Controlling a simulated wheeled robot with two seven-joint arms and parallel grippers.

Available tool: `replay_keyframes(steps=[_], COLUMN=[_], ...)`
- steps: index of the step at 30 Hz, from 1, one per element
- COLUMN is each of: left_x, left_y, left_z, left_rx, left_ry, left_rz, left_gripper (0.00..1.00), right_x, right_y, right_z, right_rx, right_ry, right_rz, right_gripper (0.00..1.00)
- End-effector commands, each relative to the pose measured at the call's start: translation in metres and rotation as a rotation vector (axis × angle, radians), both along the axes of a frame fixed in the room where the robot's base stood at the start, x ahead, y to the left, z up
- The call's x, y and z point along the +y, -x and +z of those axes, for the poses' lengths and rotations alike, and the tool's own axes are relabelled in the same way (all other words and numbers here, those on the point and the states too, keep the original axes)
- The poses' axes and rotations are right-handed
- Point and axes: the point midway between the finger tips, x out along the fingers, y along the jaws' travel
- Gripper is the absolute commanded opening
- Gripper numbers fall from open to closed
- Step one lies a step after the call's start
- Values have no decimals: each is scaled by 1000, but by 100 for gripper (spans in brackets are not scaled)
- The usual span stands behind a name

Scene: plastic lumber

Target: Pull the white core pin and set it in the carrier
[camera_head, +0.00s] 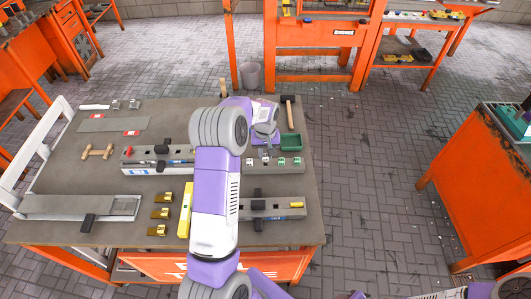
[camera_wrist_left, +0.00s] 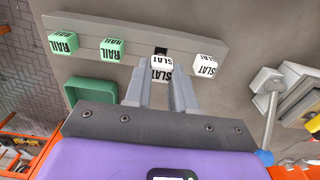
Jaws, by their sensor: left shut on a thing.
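My left gripper (camera_head: 267,149) points down over the grey bar with pins, right of the middle of the bench. In the left wrist view its fingers (camera_wrist_left: 163,84) are shut on a white block-headed pin marked SLAT (camera_wrist_left: 161,74). A dark square opening (camera_wrist_left: 161,50) shows in the grey bar (camera_wrist_left: 135,28) just beyond the held pin. A second white SLAT pin (camera_wrist_left: 207,66) stands at one side, and two green RAIL pins (camera_wrist_left: 113,49) at the other. I cannot tell whether the held pin's lower end is clear of the bar. My right gripper is out of view.
A green tray (camera_head: 291,142) and a black-headed mallet (camera_head: 289,112) lie close by. A long grey block (camera_head: 130,158) lies left of my arm, another bar (camera_head: 275,210) nearer the front. Brass parts (camera_head: 161,213) and a yellow bar (camera_head: 184,215) lie at front left.

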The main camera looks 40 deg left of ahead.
Motion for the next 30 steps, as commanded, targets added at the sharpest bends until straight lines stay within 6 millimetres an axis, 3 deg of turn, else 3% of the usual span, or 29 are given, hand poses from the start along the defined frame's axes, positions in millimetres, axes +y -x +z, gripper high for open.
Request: replay_keyframes(steps=[14,30], left_x=[0,0], left_y=[0,0], left_z=[-1,-15], left_rx=[0,1], left_ry=[0,1], left_rz=[0,0], left_gripper=[0,0], right_x=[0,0], right_y=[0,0], right_z=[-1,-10], right_rx=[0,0], right_ry=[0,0], right_rz=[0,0], right_gripper=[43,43])
